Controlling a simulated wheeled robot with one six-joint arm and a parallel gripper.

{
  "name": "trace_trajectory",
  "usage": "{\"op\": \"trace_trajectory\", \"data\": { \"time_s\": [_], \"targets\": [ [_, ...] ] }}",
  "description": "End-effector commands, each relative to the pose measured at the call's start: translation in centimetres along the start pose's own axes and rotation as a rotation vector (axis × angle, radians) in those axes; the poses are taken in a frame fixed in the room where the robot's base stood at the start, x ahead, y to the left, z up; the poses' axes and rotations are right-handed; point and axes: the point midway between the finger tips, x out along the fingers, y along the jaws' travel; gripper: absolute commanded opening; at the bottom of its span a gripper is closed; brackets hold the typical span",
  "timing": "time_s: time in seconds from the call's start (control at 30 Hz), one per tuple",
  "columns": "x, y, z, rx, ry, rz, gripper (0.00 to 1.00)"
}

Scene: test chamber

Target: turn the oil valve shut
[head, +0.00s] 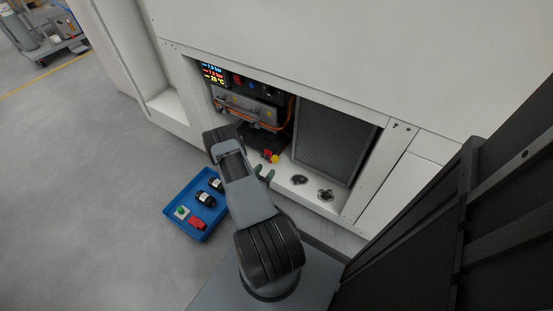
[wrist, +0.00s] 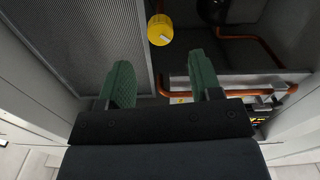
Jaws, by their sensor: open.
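A yellow round knob (head: 275,159), which looks like the oil valve's handle, sits low in the open cabinet bay, with a small red part (head: 266,154) beside it. In the wrist view the yellow knob (wrist: 160,30) shows a pale mark on its face. I cannot tell which way the valve is set.
A dark mesh panel (head: 335,142) stands right of the knob. Two dark fittings (head: 325,195) are on the ledge. A blue tray (head: 177,210) with several parts lies on the floor at left.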

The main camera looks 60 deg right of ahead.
Motion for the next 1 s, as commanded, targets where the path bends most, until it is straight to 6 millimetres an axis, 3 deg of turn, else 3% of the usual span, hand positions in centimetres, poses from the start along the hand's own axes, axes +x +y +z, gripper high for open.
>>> {"op": "trace_trajectory", "data": {
  "time_s": [0.2,0.5,0.7,1.0],
  "targets": [
    [4.4,0.1,0.2,0.004,0.001,0.004,0.58],
    [8.6,-0.1,0.1,0.003,-0.001,0.001,0.58],
    [9.7,-0.1,0.0,0.002,0.0,-0.001,0.58],
    [9.9,-0.1,0.0,0.001,-0.001,-0.002,0.58]
  ]
}}
